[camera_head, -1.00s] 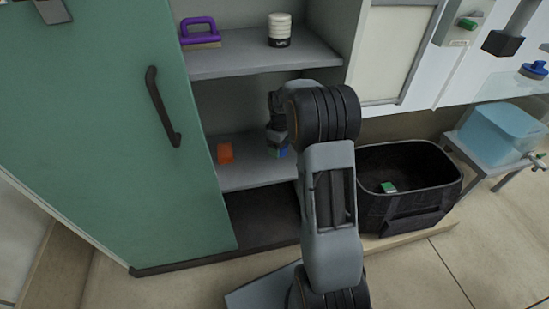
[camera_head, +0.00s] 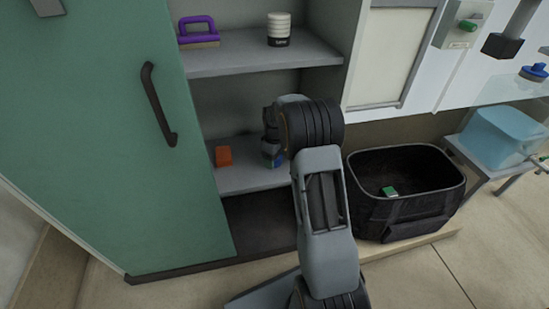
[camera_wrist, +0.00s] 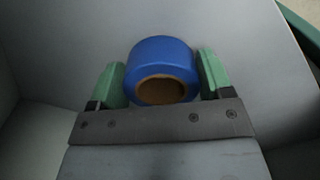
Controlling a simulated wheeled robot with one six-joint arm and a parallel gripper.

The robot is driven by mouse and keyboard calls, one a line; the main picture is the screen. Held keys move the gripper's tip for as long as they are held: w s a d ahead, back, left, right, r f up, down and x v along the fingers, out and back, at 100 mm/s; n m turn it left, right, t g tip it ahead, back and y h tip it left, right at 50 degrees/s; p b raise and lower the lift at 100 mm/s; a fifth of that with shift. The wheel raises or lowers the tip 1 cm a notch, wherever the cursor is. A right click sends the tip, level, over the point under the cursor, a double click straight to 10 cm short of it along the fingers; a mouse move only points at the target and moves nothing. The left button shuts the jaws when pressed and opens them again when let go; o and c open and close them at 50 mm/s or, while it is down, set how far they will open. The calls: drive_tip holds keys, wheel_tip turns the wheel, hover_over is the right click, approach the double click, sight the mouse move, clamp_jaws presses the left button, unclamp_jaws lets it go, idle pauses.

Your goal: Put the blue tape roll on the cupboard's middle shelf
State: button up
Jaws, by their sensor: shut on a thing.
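The blue tape roll (camera_wrist: 160,52) is between the two green fingers of my gripper (camera_wrist: 161,64) in the wrist view, with its brown core facing the camera. My gripper is shut on it. In the head view my gripper (camera_head: 272,157) is inside the open cupboard, low over the middle shelf (camera_head: 243,181), right of an orange block. The roll is mostly hidden there by my wrist. I cannot tell whether the roll touches the shelf.
The orange block (camera_head: 223,156) sits on the middle shelf. A purple-handled tool (camera_head: 198,31) and a white-and-black container (camera_head: 279,29) stand on the upper shelf. The green door (camera_head: 100,150) is at left. A black bin (camera_head: 405,215) is at right.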

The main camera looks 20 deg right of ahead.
drive_tip(key=shift+f, duration=0.1)
drive_tip(key=o, duration=0.5)
drive_tip(key=shift+f, duration=0.1)
drive_tip(key=o, duration=0.4)
drive_tip(key=shift+o, duration=0.2)
wheel_tip(320, 180, up, 8)
drive_tip(key=p, duration=0.3)
drive_tip(key=shift+f, duration=0.2)
drive_tip(key=s+a+r+m+t, duration=0.1)
drive_tip(key=s+a+r+m, duration=0.1)
drive_tip(key=s, duration=0.6)
drive_tip(key=s+a+r+m+t, duration=0.1)
drive_tip(key=s+a+r, duration=0.3)
drive_tip(key=s, duration=0.4)
drive_tip(key=s+a+r+m, duration=0.2)
drive_tip(key=s+a, duration=0.3)
drive_tip(key=s, duration=0.3)
drive_tip(key=shift+s+a+r+m+t, duration=0.2)
drive_tip(key=shift+a+r+m+t, duration=0.15)
drive_tip(key=shift+m, duration=0.55)
